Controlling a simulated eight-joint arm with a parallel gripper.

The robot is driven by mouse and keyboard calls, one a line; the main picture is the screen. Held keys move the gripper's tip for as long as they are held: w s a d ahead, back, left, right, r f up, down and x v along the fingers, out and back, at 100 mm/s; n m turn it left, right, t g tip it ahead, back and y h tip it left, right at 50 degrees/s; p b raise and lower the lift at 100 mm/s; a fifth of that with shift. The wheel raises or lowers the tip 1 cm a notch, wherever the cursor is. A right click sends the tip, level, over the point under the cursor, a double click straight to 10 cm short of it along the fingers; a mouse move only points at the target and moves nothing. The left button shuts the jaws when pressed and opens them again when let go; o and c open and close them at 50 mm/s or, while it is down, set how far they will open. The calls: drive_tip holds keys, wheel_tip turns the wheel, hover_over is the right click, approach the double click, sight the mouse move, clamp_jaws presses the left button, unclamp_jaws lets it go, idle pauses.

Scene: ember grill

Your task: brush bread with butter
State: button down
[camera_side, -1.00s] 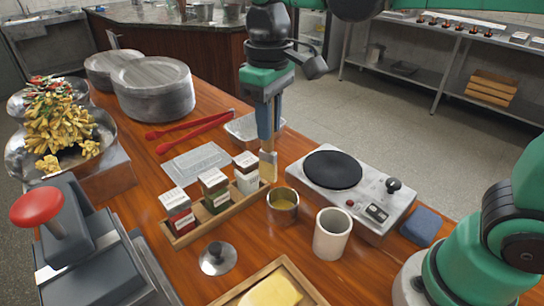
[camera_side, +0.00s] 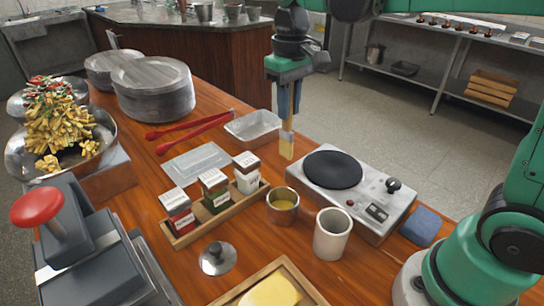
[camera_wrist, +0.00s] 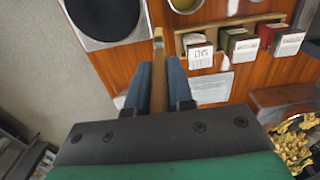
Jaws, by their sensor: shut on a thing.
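My gripper (camera_side: 288,108) is shut on a brush (camera_side: 286,143), which hangs upright with its pale tip down, behind the metal cup and left of the hot plate. In the wrist view the wooden brush (camera_wrist: 158,65) shows between my two blue fingers (camera_wrist: 158,85). A metal cup (camera_side: 283,206) with yellow liquid, which looks like melted butter, stands in front of the brush, apart from it. A pale yellow block (camera_side: 272,293) lies in a wooden tray (camera_side: 313,288) at the bottom edge, partly cut off; I cannot tell whether it is bread or butter.
A hot plate (camera_side: 388,212) stands right of the cup, and a white mug (camera_side: 331,235) in front. A spice rack (camera_side: 228,217) is at left. Red tongs (camera_side: 188,131), a foil tray (camera_side: 254,126) and a clear lid (camera_side: 197,163) lie behind. A metal lid (camera_side: 217,258) lies in front.

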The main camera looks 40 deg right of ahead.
drive_tip(key=s+a+r, duration=0.1)
drive_tip(key=s+a, duration=0.5)
drive_tip(key=a, duration=0.5)
drive_tip(key=s+a+r, duration=0.1)
drive_tip(key=s+a, duration=0.6)
drive_tip(key=a, duration=0.3)
drive_tip(key=shift+f, duration=3.85)
drive_tip(key=shift+s, duration=3)
drive_tip(key=shift+w, duration=3.25)
wheel_tip(320, 180, up, 8)
drive_tip(key=shift+a, duration=0.2)
